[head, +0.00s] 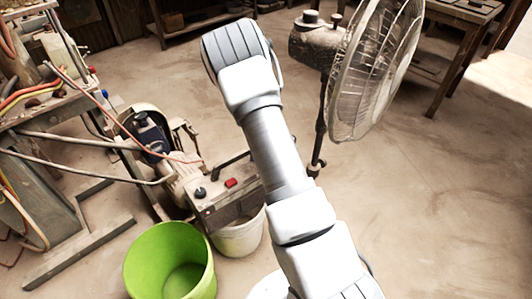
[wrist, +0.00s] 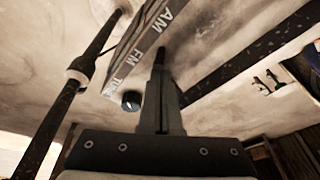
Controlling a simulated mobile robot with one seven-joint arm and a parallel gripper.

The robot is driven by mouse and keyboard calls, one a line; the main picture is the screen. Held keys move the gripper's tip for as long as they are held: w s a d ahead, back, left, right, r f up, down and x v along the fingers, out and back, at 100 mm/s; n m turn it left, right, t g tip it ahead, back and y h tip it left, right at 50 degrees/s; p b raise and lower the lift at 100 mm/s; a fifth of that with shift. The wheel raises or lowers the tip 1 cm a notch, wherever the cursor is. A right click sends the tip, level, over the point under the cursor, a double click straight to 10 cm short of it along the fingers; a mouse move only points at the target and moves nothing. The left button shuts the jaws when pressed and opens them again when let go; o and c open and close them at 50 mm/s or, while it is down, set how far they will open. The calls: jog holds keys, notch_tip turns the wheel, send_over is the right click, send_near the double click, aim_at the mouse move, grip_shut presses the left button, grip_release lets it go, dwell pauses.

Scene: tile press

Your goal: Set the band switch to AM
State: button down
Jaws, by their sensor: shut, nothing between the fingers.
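In the wrist view a grey panel (wrist: 139,46) with the printed words AM, FM and a third, partly hidden word crosses the upper middle at a slant. A dark round knob (wrist: 131,101) shows near the panel's lower end, left of my fingers. I cannot make out the band switch or its setting. My gripper (wrist: 160,52) is shut and empty, with its fingertips close beside the panel near the AM lettering. I cannot tell if they touch it. In the head view a box (head: 222,207) with a dark knob and a red button stands left of my arm; my gripper is hidden.
A green bucket (head: 171,262) and a white bucket (head: 240,234) stand on the floor by the box. A standing fan (head: 372,70) is right of my arm. A bench with hoses (head: 45,108) fills the left side. Open floor (head: 430,210) lies at the right.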

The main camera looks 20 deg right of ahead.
jog(key=shift+a+r+h, duration=0.15)
jog(key=shift+a+h, duration=0.15)
jog(key=shift+s+a+p, duration=0.2)
jog(key=shift+a+p, duration=0.25)
jog(key=shift+a, duration=0.1)
jog(key=shift+r, duration=0.1)
jog(key=shift+r+p, duration=0.55)
jog(key=shift+r, duration=0.15)
